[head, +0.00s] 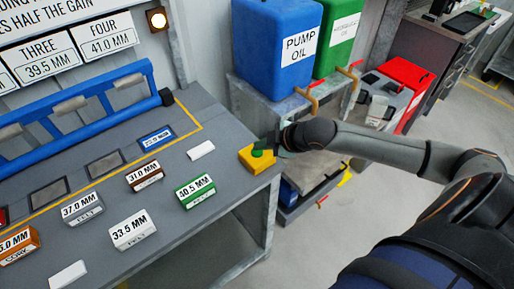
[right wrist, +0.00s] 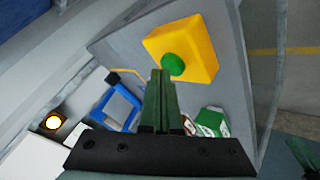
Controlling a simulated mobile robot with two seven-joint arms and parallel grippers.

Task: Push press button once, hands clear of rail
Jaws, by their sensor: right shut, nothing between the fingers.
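The press button is a green round button (head: 257,153) on a yellow box (head: 251,162) at the right corner of the grey bench. In the right wrist view the green button (right wrist: 173,64) and yellow box (right wrist: 200,45) show just beyond my fingertips. My right gripper (head: 279,143) is shut and empty, right beside the button in the head view; I cannot tell whether it touches it. The shut fingers also show in the right wrist view (right wrist: 160,78). The blue rail (head: 82,115) runs along the back left of the bench, apart from my right gripper.
A blue pump oil container (head: 275,45) and a green container (head: 338,35) stand behind. A lamp (head: 157,19) glows on the wall.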

